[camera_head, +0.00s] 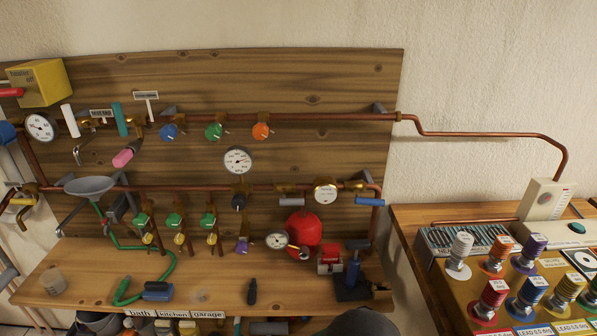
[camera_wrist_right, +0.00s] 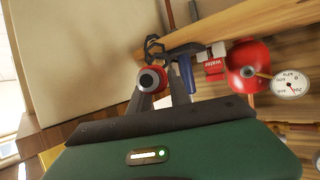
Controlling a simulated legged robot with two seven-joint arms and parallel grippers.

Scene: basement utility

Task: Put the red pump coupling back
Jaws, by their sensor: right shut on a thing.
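The red pump coupling (camera_wrist_right: 152,79), a red ring with a grey centre, is between the fingertips of my right gripper (camera_wrist_right: 164,88) in the right wrist view. The gripper is shut on it. Behind the fingers is a blue upright pump part (camera_wrist_right: 187,75), with a dark bracket above it. I cannot tell whether the coupling touches the pump. In the head view the blue pump (camera_head: 353,272) stands on a dark base at the bench's right end. The coupling is not clearly visible there. A dark rounded shape hides the bench's front edge nearby. My left gripper is not in view.
Left of the pump are a red box (camera_head: 330,259), a red tank (camera_head: 304,232) and a gauge (camera_head: 276,241). Copper pipes with valves run above. A black-handled tool (camera_head: 252,291) lies mid-bench. A second bench with coloured knobs (camera_head: 490,298) stands right, across a gap.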

